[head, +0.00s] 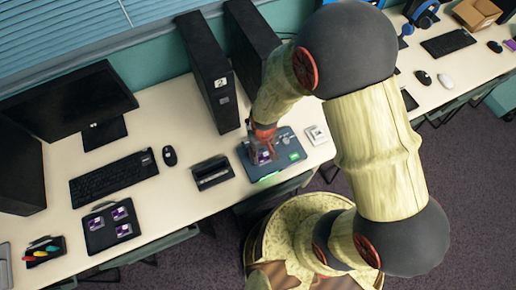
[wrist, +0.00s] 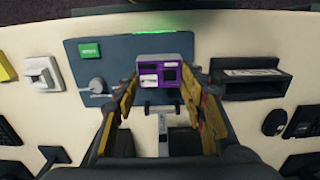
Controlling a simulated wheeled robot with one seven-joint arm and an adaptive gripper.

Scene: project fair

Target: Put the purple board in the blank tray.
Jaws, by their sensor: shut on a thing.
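My gripper (head: 264,140) is over the blue-grey station (head: 284,142) on the long table. In the wrist view its fingers (wrist: 165,92) are shut on the purple board (wrist: 165,73), one on each side. The board also shows beneath the gripper in the head view (head: 263,157). I cannot tell whether it still touches the station. A black open tray (head: 212,172) with a pale strip stands just left of the station; it shows at right in the wrist view (wrist: 240,88), with unreadable marks on the strip. I cannot tell which tray is the blank one.
A black board holder (head: 96,243) with purple boards lies farther left. A white block (head: 317,134) is right of the station. Black towers (head: 210,75), a monitor (head: 70,98), a keyboard (head: 113,179) and a mouse (head: 169,156) occupy the table.

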